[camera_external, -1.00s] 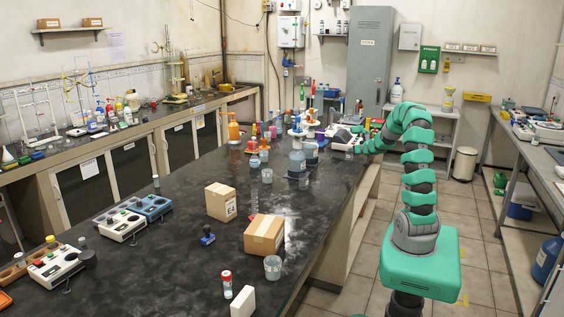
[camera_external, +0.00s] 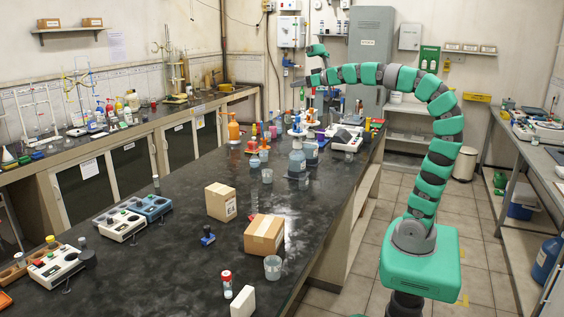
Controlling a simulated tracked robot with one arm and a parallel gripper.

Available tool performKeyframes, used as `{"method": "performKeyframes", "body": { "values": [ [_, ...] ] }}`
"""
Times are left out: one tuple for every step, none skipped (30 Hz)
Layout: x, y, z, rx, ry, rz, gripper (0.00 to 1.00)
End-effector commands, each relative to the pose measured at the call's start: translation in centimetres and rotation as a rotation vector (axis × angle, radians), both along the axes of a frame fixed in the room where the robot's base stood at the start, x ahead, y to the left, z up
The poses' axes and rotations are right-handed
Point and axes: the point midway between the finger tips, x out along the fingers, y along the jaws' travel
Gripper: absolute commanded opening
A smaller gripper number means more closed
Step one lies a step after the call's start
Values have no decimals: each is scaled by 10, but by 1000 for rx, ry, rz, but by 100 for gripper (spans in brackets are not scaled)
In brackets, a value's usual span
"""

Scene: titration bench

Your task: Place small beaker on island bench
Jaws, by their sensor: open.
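The island bench (camera_external: 150,262) is the long dark-topped bench across the middle. A small clear beaker (camera_external: 349,157) stands on its right edge, near the far end. Another small clear glass vessel (camera_external: 267,176) stands near the middle of the bench, and a clear beaker (camera_external: 272,267) stands at the near right edge beside a cardboard box. I cannot tell from the picture which one the task names. My gripper (camera_external: 303,82) is open, raised above the far end of the bench and apart from these beakers. Its fingertips are small and unclear against the background.
Bottles (camera_external: 297,160) and coloured reagents crowd the far half of the bench. Two cardboard boxes (camera_external: 220,201) and stirrer units (camera_external: 119,224) stand nearer. A white instrument (camera_external: 344,138) stands behind the right-edge beaker. The near middle of the benchtop is mostly clear.

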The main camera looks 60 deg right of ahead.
Motion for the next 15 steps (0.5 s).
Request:
{"method": "performKeyframes", "body": {
  "values": [
    [-15, 32, 24, -3, -17, 49, 68],
    [-24, 47, 33, -3, -21, 71, 68],
    [-35, 64, 45, -1, -27, 98, 68],
    [-43, 75, 51, 1, -27, 117, 68],
    [-50, 85, 57, 3, -27, 134, 68],
    [-59, 96, 65, 5, -33, 153, 68],
    [-65, 102, 70, 6, -36, 165, 68],
    [-70, 107, 73, 7, -37, 174, 68],
    [-75, 113, 77, 7, -37, 184, 68],
    [-78, 115, 78, 8, -36, 189, 68],
    [-80, 117, 79, 9, -36, 193, 68],
    [-82, 119, 80, 9, -36, 196, 68],
    [-82, 119, 80, 9, -35, 197, 68],
    [-82, 120, 80, 9, -35, 197, 68],
    [-82, 119, 80, 9, -35, 197, 68]
  ]
}}
